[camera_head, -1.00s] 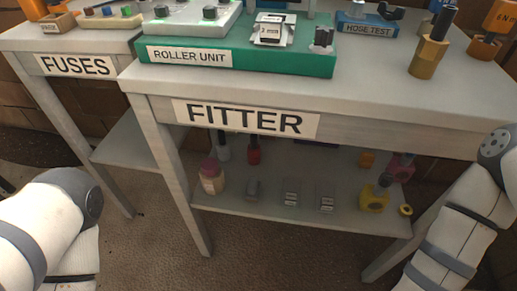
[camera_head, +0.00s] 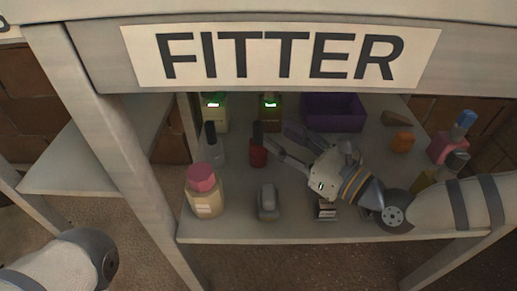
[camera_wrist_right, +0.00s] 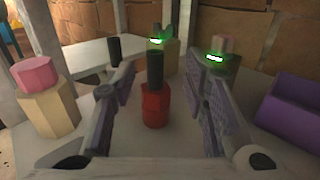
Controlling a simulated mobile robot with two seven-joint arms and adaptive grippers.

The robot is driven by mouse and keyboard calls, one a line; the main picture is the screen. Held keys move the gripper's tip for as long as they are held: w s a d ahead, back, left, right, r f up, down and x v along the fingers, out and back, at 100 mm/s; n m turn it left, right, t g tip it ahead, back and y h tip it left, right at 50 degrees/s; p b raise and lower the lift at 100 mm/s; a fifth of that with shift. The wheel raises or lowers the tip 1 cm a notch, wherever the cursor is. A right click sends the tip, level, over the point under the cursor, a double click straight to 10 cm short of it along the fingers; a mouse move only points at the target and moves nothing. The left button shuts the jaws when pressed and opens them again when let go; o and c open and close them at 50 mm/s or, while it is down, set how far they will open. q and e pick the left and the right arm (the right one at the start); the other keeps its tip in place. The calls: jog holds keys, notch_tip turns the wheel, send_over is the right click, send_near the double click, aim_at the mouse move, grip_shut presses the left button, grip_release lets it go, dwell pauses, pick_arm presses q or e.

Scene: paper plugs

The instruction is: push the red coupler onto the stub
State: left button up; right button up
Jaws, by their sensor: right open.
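The red coupler (camera_head: 258,152) appears to be the red piece with a dark cylinder on top, upright on the lower shelf (camera_head: 230,228). It also shows in the right wrist view (camera_wrist_right: 155,106), between my fingers and apart from both. My right gripper (camera_head: 276,142) is open and reaches over the shelf from the right; its fingers fill both sides of the right wrist view (camera_wrist_right: 162,84). I cannot tell which part is the stub. My left arm shows at the lower left, its gripper outside the picture.
A pink-topped tan piece (camera_head: 204,192) and a grey piece with a dark rod (camera_head: 213,148) stand left. A small grey part (camera_head: 268,201) is in front. Two units with green lights (camera_head: 214,112) and a purple bin (camera_head: 333,112) stand behind. The FITTER table edge (camera_head: 460,45) overhangs.

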aim_at(262, 127)
jog(key=b+x, duration=0.1)
jog(key=x, duration=0.1)
jog(key=b+x, duration=0.1)
jog(key=x, duration=0.2)
jog(key=shift+a+f, duration=0.2)
jog(key=shift+a, duration=0.2)
jog(key=shift+w+r, duration=0.1)
jog(key=shift+r, duration=0.05)
pick_arm(q)
jog(key=shift+s+a+f+g, duration=0.15)
jog(key=shift+s+f, duration=0.15)
jog(key=shift+f, duration=0.15)
jog(key=shift+s+d+f+g, duration=0.15)
jog(key=shift+s+f, duration=0.1)
jog(key=shift+f, duration=0.15)
pick_arm(e)
grip_shut()
pick_arm(q)
jog(key=shift+a, duration=0.1)
